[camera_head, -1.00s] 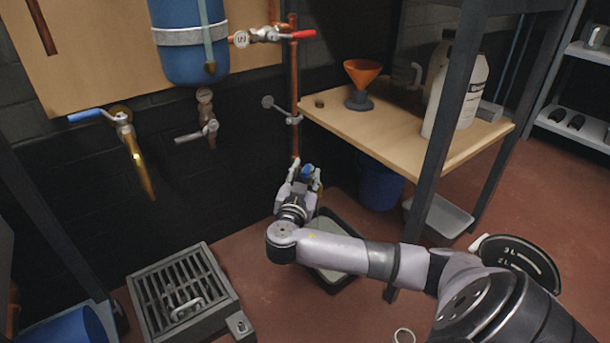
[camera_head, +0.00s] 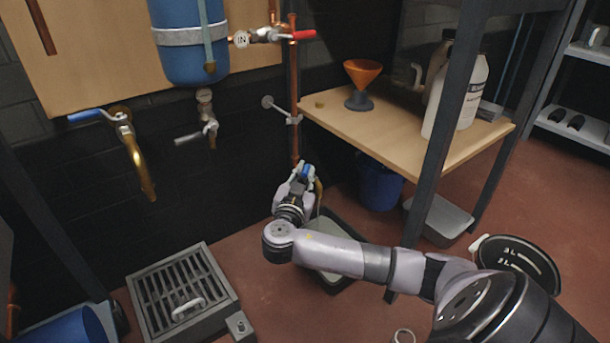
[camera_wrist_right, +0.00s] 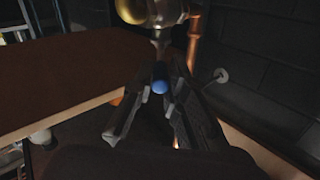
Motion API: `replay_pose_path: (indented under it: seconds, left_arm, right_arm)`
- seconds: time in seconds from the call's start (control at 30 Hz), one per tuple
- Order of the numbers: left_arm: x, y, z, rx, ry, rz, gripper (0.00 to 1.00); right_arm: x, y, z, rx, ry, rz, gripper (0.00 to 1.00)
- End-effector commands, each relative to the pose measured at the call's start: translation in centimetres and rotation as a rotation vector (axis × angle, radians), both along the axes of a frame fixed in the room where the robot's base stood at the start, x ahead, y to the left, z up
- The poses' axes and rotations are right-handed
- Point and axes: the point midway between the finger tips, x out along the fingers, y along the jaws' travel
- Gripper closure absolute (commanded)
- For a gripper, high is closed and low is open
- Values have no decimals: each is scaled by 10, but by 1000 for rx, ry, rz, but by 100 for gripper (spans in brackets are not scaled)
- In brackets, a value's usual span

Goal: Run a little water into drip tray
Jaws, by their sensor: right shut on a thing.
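My right gripper (camera_head: 303,171) is low in front of the copper pipe (camera_head: 295,145), above the floor. It is shut on a small blue handle (camera_wrist_right: 160,87), which shows between the fingertips in the right wrist view. A brass valve body (camera_wrist_right: 155,12) is just beyond the fingertips there. In the head view a brass spout (camera_head: 319,188) shows beside the gripper. The dark drip tray (camera_head: 345,228) lies on the floor below, partly hidden by my right arm. I cannot tell whether water runs or lies in it. My left gripper is not in view.
A wooden bench (camera_head: 400,135) with an orange funnel (camera_head: 362,78) and white jugs (camera_head: 465,100) stands right of the pipe. A blue bucket (camera_head: 380,185) is beneath it. A floor grate (camera_head: 180,295) is at left. A blue-handled tap (camera_head: 130,150) is on the wall.

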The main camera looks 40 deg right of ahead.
Motion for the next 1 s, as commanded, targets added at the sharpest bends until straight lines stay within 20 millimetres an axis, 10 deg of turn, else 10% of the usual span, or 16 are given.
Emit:
replay_pose_path:
  seconds: [1.0]
  left_arm:
    - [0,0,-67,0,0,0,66]
  right_arm:
    - [39,12,-2,0,3,-655,100]
